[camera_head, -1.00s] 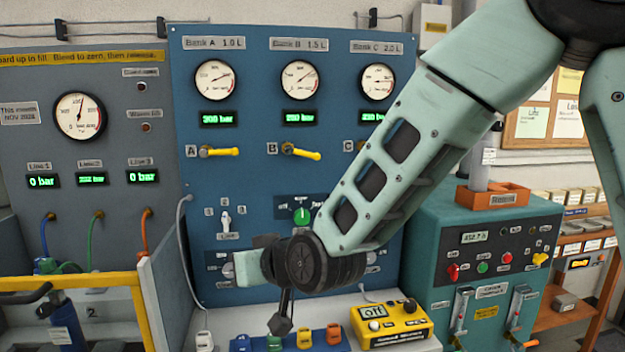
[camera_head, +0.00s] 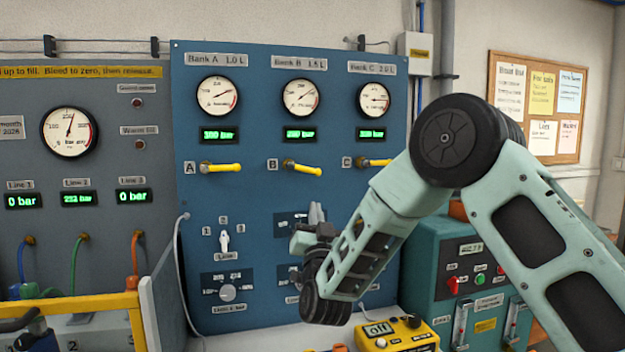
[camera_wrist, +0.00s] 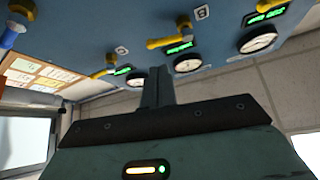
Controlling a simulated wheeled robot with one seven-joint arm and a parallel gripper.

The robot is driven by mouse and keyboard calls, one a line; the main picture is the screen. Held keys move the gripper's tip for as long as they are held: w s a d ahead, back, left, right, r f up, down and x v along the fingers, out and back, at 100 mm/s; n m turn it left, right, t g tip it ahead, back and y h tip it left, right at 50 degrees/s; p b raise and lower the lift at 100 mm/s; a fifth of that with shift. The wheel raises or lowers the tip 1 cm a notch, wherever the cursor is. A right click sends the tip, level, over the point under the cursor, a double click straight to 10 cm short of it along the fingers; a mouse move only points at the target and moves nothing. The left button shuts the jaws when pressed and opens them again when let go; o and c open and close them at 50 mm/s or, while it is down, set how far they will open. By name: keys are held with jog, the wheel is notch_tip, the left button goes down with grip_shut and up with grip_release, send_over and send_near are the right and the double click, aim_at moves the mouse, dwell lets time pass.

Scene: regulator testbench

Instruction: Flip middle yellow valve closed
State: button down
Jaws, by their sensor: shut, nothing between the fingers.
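The middle yellow valve (camera_head: 303,168), beside label B, is on the blue panel below the Bank B gauge. Its handle points right and tilts slightly down. It also shows in the wrist view (camera_wrist: 168,41). My gripper (camera_head: 316,212) is below this handle, in front of the panel and apart from the valve, with its fingers pointing up. In the wrist view, my dark fingers (camera_wrist: 157,88) are together with nothing between them. Yellow valve A (camera_head: 220,168) is to the left, and yellow valve C (camera_head: 374,162) is to the right; both handles lie roughly level.
My gripper and forearm cover part of the lower panel's switches and dials. A toggle switch (camera_head: 224,242) and a knob (camera_head: 227,292) stand at left. A yellow box (camera_head: 396,334) and a teal machine (camera_head: 466,275) stand at lower right. The panel between valves and gripper is clear.

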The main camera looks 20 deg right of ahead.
jog(key=p, duration=0.4)
send_near(312, 169)
jog(key=x, duration=0.5)
jog(key=shift+w+a+f, duration=0.1)
jog(key=shift+w, duration=0.05)
jog(key=shift+w+r, duration=0.2)
jog(key=shift+w, duration=0.35)
jog(key=shift+f+b, duration=0.1)
jog(key=shift+b, duration=0.3)
jog(key=n+b, duration=0.1)
jog(key=n+y+b, duration=0.1)
jog(key=shift+d+y+b, duration=0.3)
jog(key=shift+b, duration=0.05)
jog(key=n+y+b, duration=0.1)
jog(key=n+b, duration=0.1)
jog(key=shift+d+r+n+t+y, duration=0.1)
jog(key=shift+r+n+t+y, duration=0.2)
jog(key=shift+r+y, duration=0.1)
jog(key=shift+r+n+y+b, duration=0.5)
jog(key=shift+n+y+b, duration=0.1)
jog(key=shift+n, duration=0.2)
jog(key=shift+f, duration=0.1)
